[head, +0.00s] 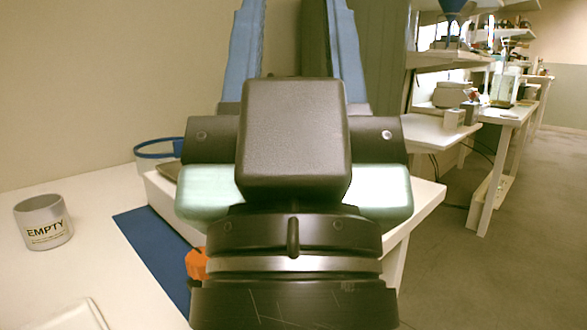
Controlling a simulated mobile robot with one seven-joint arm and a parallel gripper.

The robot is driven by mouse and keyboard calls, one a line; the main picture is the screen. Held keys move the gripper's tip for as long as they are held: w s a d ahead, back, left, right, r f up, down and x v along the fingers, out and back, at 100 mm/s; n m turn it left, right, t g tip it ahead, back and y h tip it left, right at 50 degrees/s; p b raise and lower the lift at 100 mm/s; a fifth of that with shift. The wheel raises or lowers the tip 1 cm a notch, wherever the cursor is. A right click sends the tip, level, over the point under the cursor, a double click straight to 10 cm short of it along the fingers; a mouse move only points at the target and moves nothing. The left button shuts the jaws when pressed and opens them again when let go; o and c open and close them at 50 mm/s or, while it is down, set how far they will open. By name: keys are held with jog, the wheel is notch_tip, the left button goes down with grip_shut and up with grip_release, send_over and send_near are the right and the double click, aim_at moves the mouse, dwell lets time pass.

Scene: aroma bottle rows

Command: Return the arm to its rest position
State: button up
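My gripper (292,30) is in the head view, close to the camera and pointing up and away. Its two blue fingers stand wide apart with nothing visible between them. The fingertips run out of the top of the frame. The dark wrist and gripper body fill the middle of the view and hide much of the table behind.
A grey cup marked EMPTY (43,222) stands on the white table (75,272) at left. A blue mat (150,248) and a blue-rimmed container (158,148) lie beside my arm. An orange object (197,264) is partly hidden. Open floor (490,275) is at right.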

notch_tip(320, 180, up, 53)
jog(key=p, duration=5)
jog(key=shift+f, duration=0.15)
